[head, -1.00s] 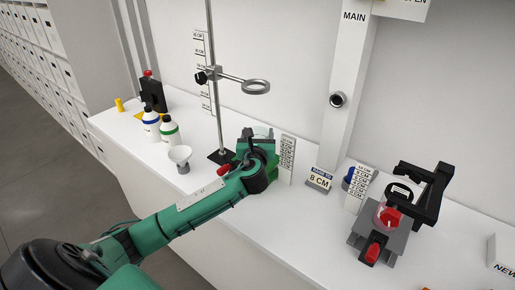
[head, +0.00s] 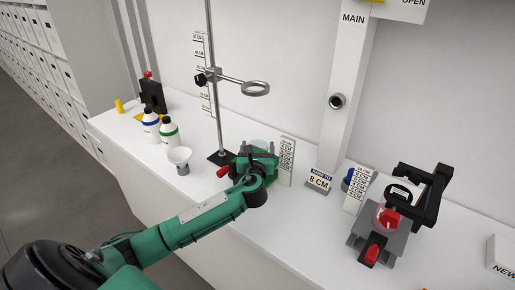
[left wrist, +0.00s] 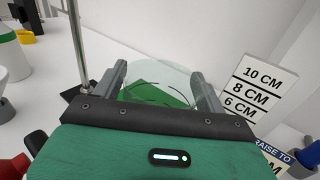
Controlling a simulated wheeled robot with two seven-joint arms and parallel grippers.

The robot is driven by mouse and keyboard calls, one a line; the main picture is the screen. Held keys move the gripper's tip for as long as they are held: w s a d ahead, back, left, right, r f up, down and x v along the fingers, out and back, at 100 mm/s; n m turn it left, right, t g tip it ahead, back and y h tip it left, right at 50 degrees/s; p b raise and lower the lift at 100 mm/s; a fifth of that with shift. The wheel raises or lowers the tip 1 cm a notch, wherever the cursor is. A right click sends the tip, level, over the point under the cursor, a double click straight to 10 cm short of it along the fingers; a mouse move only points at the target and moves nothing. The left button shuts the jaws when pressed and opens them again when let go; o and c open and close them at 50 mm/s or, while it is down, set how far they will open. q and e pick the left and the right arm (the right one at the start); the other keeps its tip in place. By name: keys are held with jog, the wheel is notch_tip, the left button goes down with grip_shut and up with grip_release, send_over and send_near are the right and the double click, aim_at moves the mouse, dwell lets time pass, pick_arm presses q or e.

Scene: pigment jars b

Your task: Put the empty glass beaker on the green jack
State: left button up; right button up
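The glass beaker (left wrist: 160,76) is clear and looks empty. It sits between the fingers of my left gripper (left wrist: 158,84), which appear to bear on its sides. The green jack's plate (left wrist: 152,97) shows through and below the glass. In the head view my left gripper (head: 257,151) is over the jack beside the stand, and its hand hides most of the jack and beaker. The jack's red knob (head: 223,171) sticks out at the left. I cannot tell whether the beaker's base touches the plate. My right gripper is not in view.
A ring stand (head: 217,110) with a ring (head: 256,88) rises just behind. A scale card (head: 287,161) stands close on the right, then an "8 CM" sign (head: 319,181). A funnel (head: 180,158) and bottles (head: 168,132) are left. A grey device (head: 378,241) stands right.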

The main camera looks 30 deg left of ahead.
pick_arm(q)
jog(key=shift+s+d+r, duration=0.1)
jog(key=b+v, duration=0.2)
jog(key=v, duration=0.9)
jog(key=shift+s+d, duration=0.2)
jog(key=shift+s, duration=0.15)
jog(key=shift+r, duration=0.1)
